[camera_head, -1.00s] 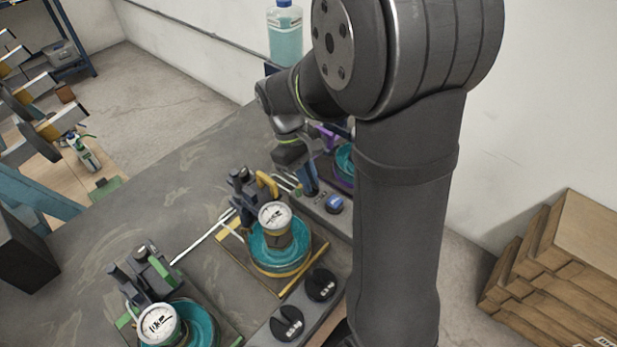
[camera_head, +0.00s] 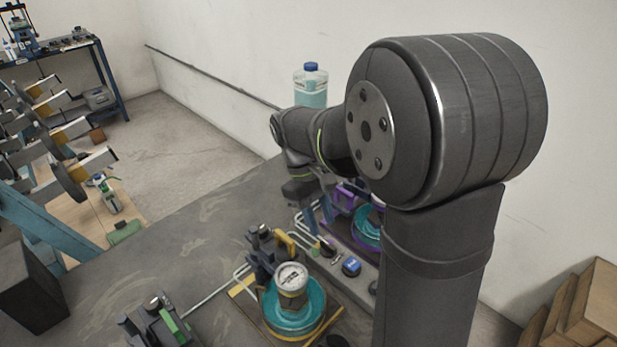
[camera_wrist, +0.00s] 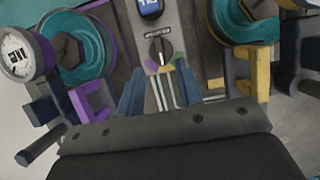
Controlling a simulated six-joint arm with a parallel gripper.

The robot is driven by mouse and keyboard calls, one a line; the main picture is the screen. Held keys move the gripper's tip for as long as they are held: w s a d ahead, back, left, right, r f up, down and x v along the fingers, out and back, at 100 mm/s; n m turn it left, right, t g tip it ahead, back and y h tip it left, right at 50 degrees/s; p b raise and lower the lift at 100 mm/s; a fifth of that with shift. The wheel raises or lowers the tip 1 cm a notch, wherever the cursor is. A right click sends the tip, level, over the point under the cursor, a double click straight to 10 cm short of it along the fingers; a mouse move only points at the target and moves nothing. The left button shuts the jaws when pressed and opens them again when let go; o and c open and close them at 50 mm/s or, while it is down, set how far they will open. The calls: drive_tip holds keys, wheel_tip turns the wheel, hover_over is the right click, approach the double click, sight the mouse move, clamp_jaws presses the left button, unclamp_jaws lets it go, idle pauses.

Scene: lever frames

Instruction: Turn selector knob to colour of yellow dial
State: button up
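The selector knob (camera_wrist: 160,51) is black and round with a pale pointer mark, on a grey panel strip. Small purple, green and yellow patches lie around its lower side in the wrist view. In the head view the knob (camera_head: 327,250) is small, just below my gripper. My gripper (camera_head: 318,216) is open and empty above the panel; its blue fingers (camera_wrist: 160,93) are apart, with the knob ahead of the gap between them. The yellow dial (camera_head: 291,277) is a white-faced gauge on a teal wheel over a yellow-edged base. Its reading is too small to tell.
A blue button-like part (camera_head: 351,266) sits beside the knob on the strip. The purple unit (camera_wrist: 104,38) with its gauge (camera_wrist: 16,53) is left in the wrist view; a yellow lever (camera_wrist: 252,72) is right. A bottle (camera_head: 311,86) stands behind the arm.

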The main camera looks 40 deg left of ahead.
sight(328, 244)
drive_tip(key=v, duration=1.1)
drive_tip(key=shift+a+r, duration=0.2)
drive_tip(key=shift+r, duration=0.1)
drive_tip(key=shift+f, duration=0.15)
drive_tip(key=x, duration=1.7)
drive_tip(key=shift+d, duration=0.2)
